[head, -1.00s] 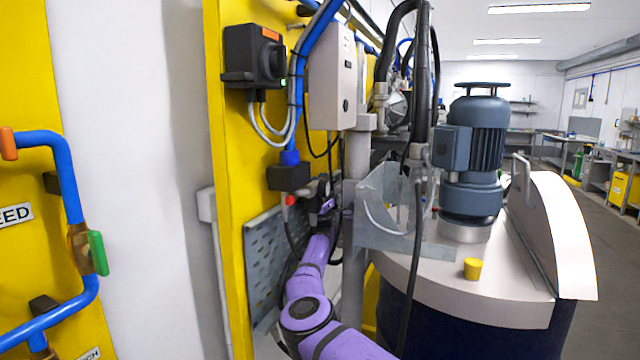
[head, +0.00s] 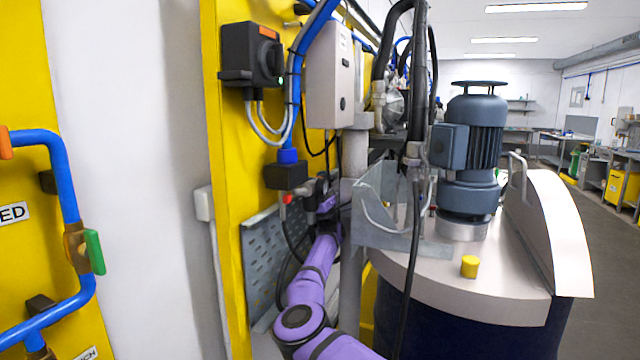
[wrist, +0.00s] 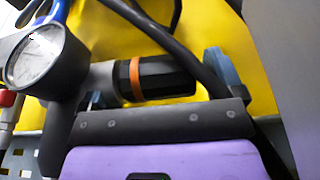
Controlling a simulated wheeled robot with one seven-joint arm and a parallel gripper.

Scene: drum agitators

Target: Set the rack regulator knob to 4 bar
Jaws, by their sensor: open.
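The regulator knob (wrist: 168,77) is black and ribbed, with an orange ring at its left, in the middle of the wrist view. A round pressure gauge (wrist: 36,60) with a white face is left of it; its reading is too blurred to tell. My gripper (wrist: 158,84) is open, with one blue-grey finger right of the knob and the other low at its left. I cannot tell whether either finger touches the knob. In the head view the regulator (head: 312,190) is small and dark beside the yellow panel, and my gripper there is mostly hidden.
A black box (head: 287,175) with a blue pipe sits above the regulator. A perforated grey plate (head: 262,262) is behind my arm. The drum (head: 440,318) with its motor (head: 475,150) stands to the right.

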